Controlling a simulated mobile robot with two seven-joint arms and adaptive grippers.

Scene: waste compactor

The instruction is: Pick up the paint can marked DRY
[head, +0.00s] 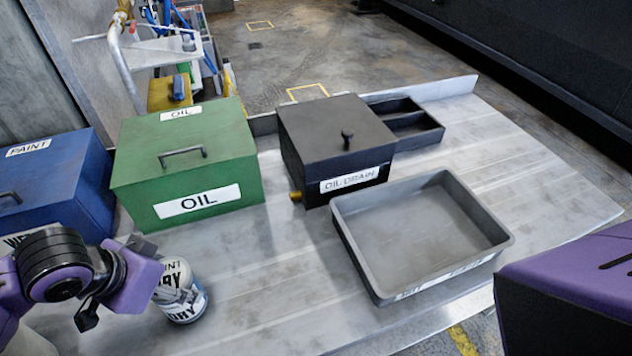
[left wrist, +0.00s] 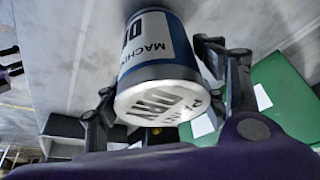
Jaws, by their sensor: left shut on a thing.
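The paint can (head: 184,301) is white with a blue band and dark letters that read DRY. In the head view it is at the lower left, in front of the green OIL box, and looks slightly tilted. My left gripper (head: 172,294) reaches it from the left and is shut on it. In the left wrist view the can (left wrist: 158,62) sits between the two fingers of my left gripper (left wrist: 165,95), its lettered lid toward the camera. I cannot tell whether its base touches the table. My right gripper is not in view.
A green OIL box (head: 185,165) and a blue PAINT box (head: 60,185) stand behind the can. A black OIL DRAIN box (head: 335,140) and an empty grey tray (head: 345,238) are to the right. The metal table (head: 265,290) is clear between can and tray.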

